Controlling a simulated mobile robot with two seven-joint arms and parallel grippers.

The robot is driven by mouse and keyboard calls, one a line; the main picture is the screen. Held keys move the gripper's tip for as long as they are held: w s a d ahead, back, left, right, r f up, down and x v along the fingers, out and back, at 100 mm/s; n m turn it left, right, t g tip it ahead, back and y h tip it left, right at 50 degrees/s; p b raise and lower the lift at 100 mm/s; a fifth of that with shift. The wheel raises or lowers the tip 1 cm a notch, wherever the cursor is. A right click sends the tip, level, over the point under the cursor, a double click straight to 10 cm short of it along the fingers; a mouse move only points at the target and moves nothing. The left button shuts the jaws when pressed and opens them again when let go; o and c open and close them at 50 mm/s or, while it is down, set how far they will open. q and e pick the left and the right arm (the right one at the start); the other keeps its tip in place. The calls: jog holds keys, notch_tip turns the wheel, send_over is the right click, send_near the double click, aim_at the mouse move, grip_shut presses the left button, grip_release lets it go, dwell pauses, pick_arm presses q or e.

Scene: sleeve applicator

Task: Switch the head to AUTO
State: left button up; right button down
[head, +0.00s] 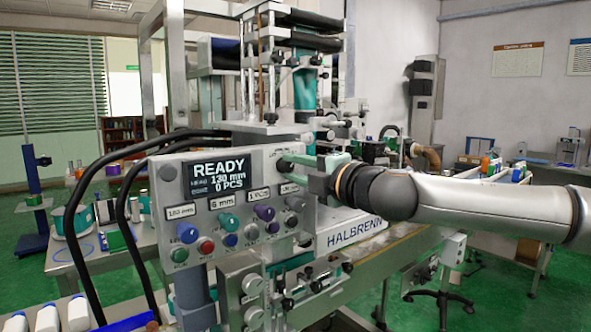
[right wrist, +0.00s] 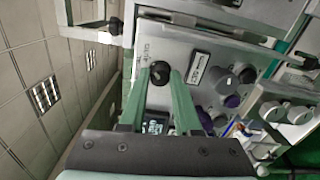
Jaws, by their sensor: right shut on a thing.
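The control panel (head: 235,205) of the sleeve machine faces me, with a display (head: 218,177) reading READY, 130 mm, 0 PCS. My right gripper (head: 287,161) reaches in from the right to the panel's upper right corner. In the right wrist view, its green fingers (right wrist: 160,85) are shut on a small black knob (right wrist: 160,70), one finger on each side. The lettering beside this knob is too small to read. In the head view the fingers largely cover the knob. My left gripper is not in view.
Lower on the panel are a blue knob (head: 187,232), a teal knob (head: 228,222), a purple knob (head: 264,212), a red button (head: 206,246) and several others close together. Black cables (head: 78,200) loop at the panel's left. White bottles (head: 76,312) stand at lower left.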

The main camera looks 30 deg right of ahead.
jog(key=c, duration=0.6)
grip_release()
jog(key=shift+s, duration=0.1)
jog(key=s+d+b, duration=0.1)
jog(key=s+b, duration=0.2)
jog(key=s, duration=0.9)
jog(key=shift+s, duration=0.15)
dwell(0.7)
